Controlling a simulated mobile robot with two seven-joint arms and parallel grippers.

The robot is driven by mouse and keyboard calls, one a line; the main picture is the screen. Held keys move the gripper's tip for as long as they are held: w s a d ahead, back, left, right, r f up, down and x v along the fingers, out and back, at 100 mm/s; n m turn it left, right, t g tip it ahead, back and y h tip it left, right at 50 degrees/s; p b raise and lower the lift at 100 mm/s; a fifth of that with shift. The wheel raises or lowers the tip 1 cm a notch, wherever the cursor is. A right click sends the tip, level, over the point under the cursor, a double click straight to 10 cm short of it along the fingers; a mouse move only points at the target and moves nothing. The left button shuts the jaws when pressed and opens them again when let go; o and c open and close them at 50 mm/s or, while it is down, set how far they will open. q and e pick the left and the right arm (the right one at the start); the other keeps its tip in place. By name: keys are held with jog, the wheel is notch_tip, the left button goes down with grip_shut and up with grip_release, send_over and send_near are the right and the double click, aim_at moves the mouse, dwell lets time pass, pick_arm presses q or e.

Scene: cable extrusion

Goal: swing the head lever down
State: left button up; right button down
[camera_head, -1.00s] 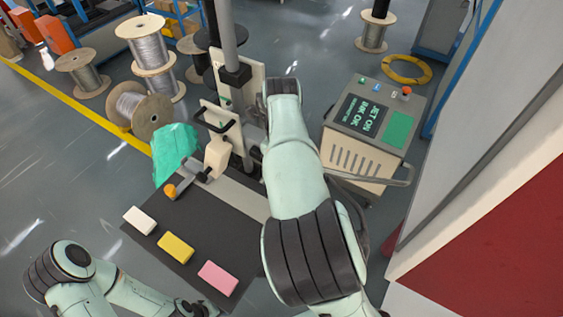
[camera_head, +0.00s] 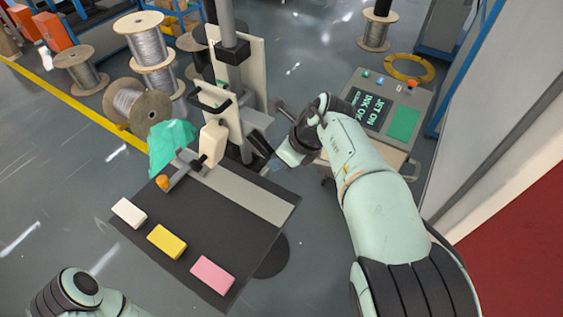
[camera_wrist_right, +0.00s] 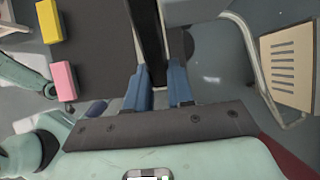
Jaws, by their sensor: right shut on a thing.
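The extrusion head (camera_head: 212,145) is a cream block on the upright stand, with a black loop handle (camera_head: 210,103) at its upper side. A dark bar, seemingly the head lever (camera_head: 260,142), slopes beside the column. My right gripper (camera_head: 270,167) is at its lower end. In the right wrist view, the blue fingers of my right gripper (camera_wrist_right: 160,84) are shut around this black bar (camera_wrist_right: 150,35). The bar's pivot is hidden. My left arm shows at the lower left in the head view, with its gripper out of frame; its end is small and unclear in the wrist view.
White (camera_head: 129,213), yellow (camera_head: 166,241) and pink (camera_head: 212,273) blocks lie on the dark table (camera_head: 200,217). A control console (camera_head: 385,115) stands to the right, close to my right forearm. Wire spools (camera_head: 150,45) stand behind.

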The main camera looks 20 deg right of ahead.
pick_arm(q)
jog(key=shift+s+f+b, duration=0.25)
jog(key=shift+f+b, duration=0.1)
jog(key=shift+f, duration=0.2)
jog(key=shift+s+f+b, duration=0.25)
jog(key=shift+f+b, duration=0.05)
jog(key=shift+f, duration=0.25)
pick_arm(e)
jog(key=shift+w+a+f+t+y, duration=0.1)
jog(key=shift+f+t+y, duration=0.2)
jog(key=shift+t+y, duration=0.1)
jog(key=c, duration=1)
grip_release()
pick_arm(q)
jog(key=shift+w+r+p, duration=0.25)
jog(key=shift+r+p, duration=0.2)
jog(key=shift+r, duration=0.1)
jog(key=shift+w+r+p, duration=0.25)
jog(key=shift+r+p, duration=0.2)
jog(key=shift+r, duration=0.05)
pick_arm(e)
jog(key=v, duration=1.3)
jog(key=shift+r, duration=0.15)
